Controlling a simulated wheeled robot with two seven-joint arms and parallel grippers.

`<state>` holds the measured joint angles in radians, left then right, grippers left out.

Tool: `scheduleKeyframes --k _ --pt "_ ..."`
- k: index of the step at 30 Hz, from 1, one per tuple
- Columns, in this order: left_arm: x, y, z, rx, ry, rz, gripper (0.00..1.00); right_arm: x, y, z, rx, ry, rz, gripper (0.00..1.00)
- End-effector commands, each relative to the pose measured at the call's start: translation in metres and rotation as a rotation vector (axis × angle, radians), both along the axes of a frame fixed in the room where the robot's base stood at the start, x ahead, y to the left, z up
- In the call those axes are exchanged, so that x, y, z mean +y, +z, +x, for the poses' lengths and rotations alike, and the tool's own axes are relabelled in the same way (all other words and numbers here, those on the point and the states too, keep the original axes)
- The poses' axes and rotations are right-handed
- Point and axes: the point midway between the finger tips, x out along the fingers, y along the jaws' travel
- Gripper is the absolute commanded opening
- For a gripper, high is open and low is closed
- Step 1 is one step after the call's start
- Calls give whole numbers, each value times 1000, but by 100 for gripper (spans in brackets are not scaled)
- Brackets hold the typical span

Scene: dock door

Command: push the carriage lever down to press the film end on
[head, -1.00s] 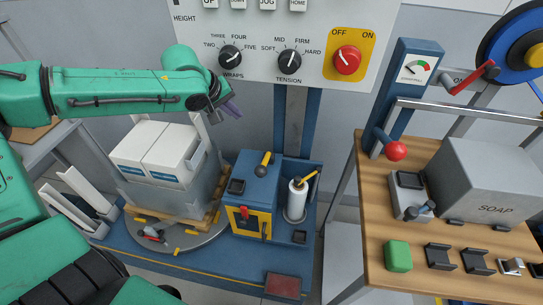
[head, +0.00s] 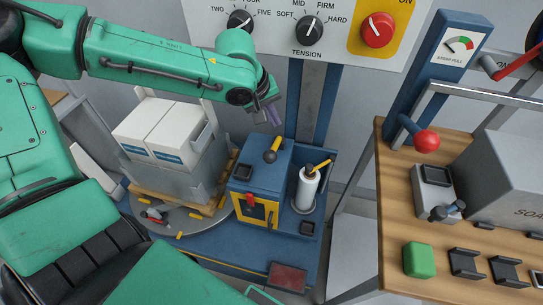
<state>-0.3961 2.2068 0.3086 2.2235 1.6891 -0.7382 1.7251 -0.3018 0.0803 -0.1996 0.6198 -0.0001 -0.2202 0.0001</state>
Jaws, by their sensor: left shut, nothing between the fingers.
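The blue carriage (head: 262,168) stands at the foot of the blue mast. The carriage's yellow front panel (head: 254,212) carries a red knob. My right gripper is out of view. I cannot make out a loose film end.
The control panel (head: 330,22) hangs above. A wooden bench (head: 388,235) on the right holds a red-knobbed lever, a green block and a grey box.

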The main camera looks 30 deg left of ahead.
Motion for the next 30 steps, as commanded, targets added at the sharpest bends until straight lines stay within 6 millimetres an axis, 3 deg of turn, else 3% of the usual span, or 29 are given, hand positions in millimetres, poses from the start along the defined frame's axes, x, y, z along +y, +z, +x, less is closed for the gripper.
scheduleKeyframes --k 1,3,9,30 --pt "-1 -16 -3 -1 0 -1 0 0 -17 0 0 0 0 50" --pt "-2 -24 -6 -1 0 0 0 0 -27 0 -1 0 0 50" --pt "-4 -45 -16 -1 1 -1 0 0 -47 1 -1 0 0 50" --pt "-5 -49 -20 0 1 0 0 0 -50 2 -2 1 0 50"
